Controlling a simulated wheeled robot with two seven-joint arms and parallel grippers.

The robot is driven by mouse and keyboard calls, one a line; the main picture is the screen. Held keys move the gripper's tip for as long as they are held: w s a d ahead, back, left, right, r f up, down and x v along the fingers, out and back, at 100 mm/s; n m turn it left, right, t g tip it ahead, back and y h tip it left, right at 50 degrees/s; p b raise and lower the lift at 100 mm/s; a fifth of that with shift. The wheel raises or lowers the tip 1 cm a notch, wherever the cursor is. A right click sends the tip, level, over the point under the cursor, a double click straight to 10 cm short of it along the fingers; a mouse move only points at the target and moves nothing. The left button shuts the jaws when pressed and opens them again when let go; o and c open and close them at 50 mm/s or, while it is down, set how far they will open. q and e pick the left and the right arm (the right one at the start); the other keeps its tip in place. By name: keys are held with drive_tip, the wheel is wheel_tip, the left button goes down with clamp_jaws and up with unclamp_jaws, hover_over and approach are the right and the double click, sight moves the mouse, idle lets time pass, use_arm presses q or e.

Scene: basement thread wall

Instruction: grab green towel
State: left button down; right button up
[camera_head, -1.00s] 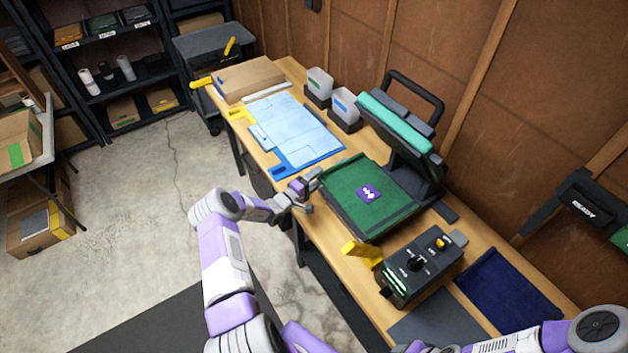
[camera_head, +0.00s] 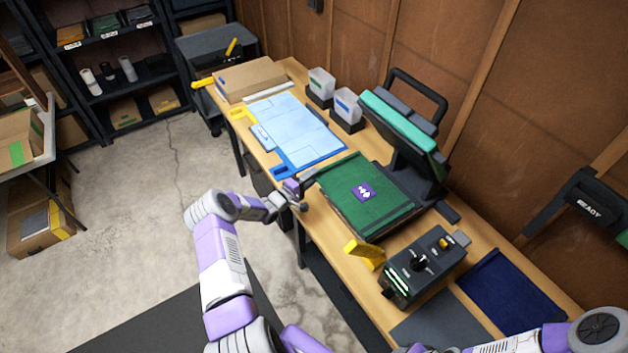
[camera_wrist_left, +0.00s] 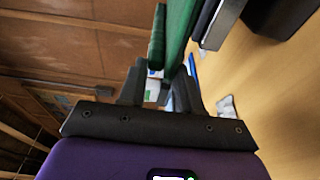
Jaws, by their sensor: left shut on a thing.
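The green towel (camera_head: 385,208), with a purple square patch (camera_head: 362,192) on it, lies over the lower plate of the black heat press (camera_head: 402,165). My left gripper (camera_head: 308,184) is at the towel's left edge, on the aisle side of the bench. In the left wrist view, green cloth (camera_wrist_left: 178,30) runs up from between the fingers (camera_wrist_left: 165,88), which are shut on it. The fingertips are partly hidden by the cloth. My right arm shows at the lower right; its gripper is out of view.
A black control box (camera_head: 424,267) and yellow handle (camera_head: 364,253) stand close to the towel's near side. A blue sheet (camera_head: 298,130) lies beyond it, and a dark blue cloth (camera_head: 510,290) lies at the right. The floor left of the bench is open.

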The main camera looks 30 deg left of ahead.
use_arm(q)
drive_tip(key=shift+a, duration=0.1)
drive_tip(key=c, duration=0.7)
unclamp_jaws()
drive_tip(key=shift+s, duration=0.1)
drive_tip(key=s+a, duration=0.1)
drive_tip(key=s, duration=0.6)
drive_tip(key=shift+a, duration=0.2)
drive_tip(key=shift+s, duration=0.1)
